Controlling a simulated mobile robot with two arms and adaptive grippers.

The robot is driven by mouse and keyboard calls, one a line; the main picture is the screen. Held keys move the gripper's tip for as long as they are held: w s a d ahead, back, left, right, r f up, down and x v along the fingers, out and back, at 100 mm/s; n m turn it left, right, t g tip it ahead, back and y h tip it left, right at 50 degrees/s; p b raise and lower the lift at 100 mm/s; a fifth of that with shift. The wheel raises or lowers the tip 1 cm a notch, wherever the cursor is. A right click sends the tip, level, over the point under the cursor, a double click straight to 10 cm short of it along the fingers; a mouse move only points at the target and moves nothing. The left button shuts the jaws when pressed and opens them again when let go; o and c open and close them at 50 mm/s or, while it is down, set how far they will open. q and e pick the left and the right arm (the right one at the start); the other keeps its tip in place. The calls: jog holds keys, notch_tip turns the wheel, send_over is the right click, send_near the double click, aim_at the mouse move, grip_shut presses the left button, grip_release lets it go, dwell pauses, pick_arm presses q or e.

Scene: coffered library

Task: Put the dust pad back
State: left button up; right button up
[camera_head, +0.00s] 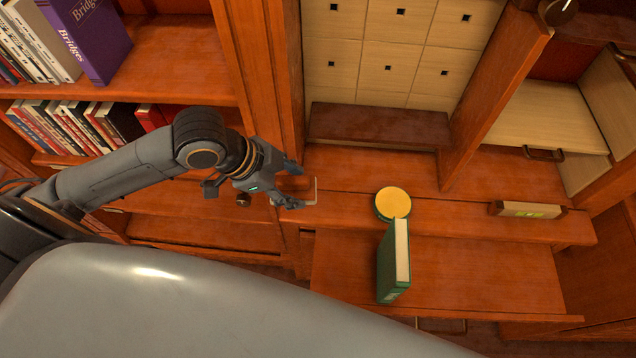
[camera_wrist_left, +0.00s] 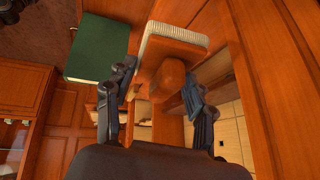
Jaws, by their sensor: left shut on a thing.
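My left gripper (camera_head: 291,186) is shut on the dust pad, which has a wooden block with a rounded knob and a pale ribbed face. In the left wrist view the dust pad (camera_wrist_left: 168,76) sits between the two fingers (camera_wrist_left: 158,88), held by its knob, with the pale face turned away from the gripper. In the head view only a small part of the dust pad (camera_head: 314,191) shows past the fingers. It is near the left end of the wooden ledge (camera_head: 350,204), and I cannot tell whether it touches anything. My right gripper is not in view.
A round yellow-topped tin (camera_head: 392,202) stands on the ledge, with a green book (camera_head: 388,268) upright in front of it. A small wooden block with a light label (camera_head: 528,210) lies at the right. Small drawers (camera_head: 390,55) stand behind. Bookshelves (camera_head: 170,60) fill the left.

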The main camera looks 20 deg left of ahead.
pick_arm(q)
jog(key=s+f+m, duration=0.1)
jog(key=s+f, duration=0.3)
jog(key=s, duration=0.1)
jog(key=shift+g+h, duration=0.3)
jog(key=shift+g, duration=0.1)
jog(key=w+d+f, duration=0.1)
jog(key=w+f, duration=0.2)
jog(key=w, duration=0.1)
jog(key=w+d+f+p, duration=0.1)
jog(key=w+f, duration=0.2)
jog(key=w, duration=0.1)
jog(key=w+d+f+p, duration=0.1)
jog(key=w+d+f, duration=0.1)
jog(key=w+f, duration=0.1)
jog(key=shift+w+f, duration=0.15)
jog(key=shift+w, duration=0.75)
jog(key=shift+w+f, duration=0.35)
jog(key=shift+f, duration=0.1)
notch_tip(320, 180, down, 3)
jog(key=shift+d+r+p, duration=0.1)
jog(key=shift+p, duration=0.4)
jog(key=shift+f, duration=0.25)
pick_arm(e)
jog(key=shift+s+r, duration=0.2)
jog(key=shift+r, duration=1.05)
